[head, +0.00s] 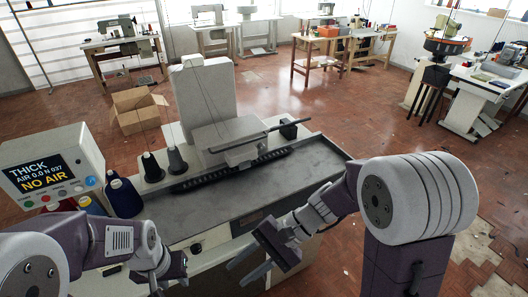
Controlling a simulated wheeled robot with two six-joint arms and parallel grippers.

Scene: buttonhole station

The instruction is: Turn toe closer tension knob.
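The machine station has a grey worktop (270,190) with a pale sewing head (235,140) on it. A small dark round knob (196,248) shows on its front face; I cannot tell whether it is the tension knob. My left gripper (168,284) is low in front of the station, left of and below that knob, and apart from it in the picture. Its fingers are too small and cut off to tell if they are open. My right gripper (249,267) is in front of the station's front edge, right of the knob. Its two fingers are apart with nothing between them.
A control box (50,168) at the left reads "THICK", "AIR 0.0 N 037" and "NO AIR", with coloured buttons below. An open cardboard box (137,110) is on the floor behind. The worktop's right part is clear.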

